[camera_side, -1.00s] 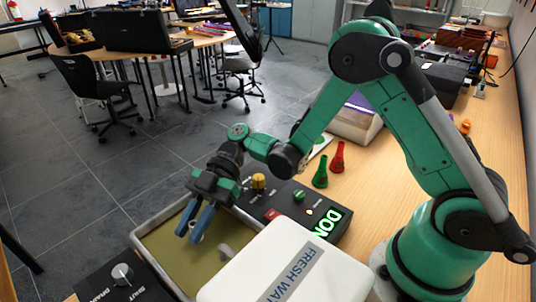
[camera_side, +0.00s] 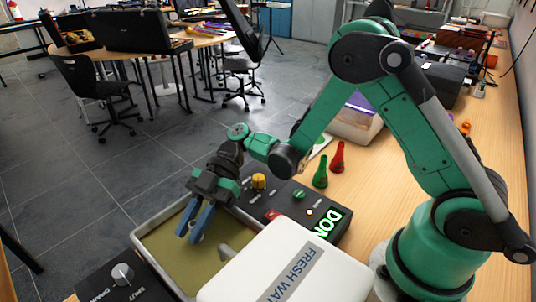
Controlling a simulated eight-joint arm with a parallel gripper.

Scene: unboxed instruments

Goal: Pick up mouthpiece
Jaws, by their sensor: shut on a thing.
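My gripper (camera_side: 191,229) reaches down into a metal tray (camera_side: 150,222) of yellowish-green liquid. Its two blue fingers are shut on a small light grey piece, the mouthpiece (camera_side: 197,238), which shows only in part at the right finger. The fingers hide most of it. I cannot tell how deep its lower end sits in the tray.
A white box marked FRESH WA (camera_side: 285,262) stands right of the tray. A black control panel (camera_side: 290,205) with knobs and a green display lies behind. Green (camera_side: 320,175) and red (camera_side: 337,158) mouthpiece-like pieces stand on the wooden bench. Another knob panel (camera_side: 120,278) is at front left.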

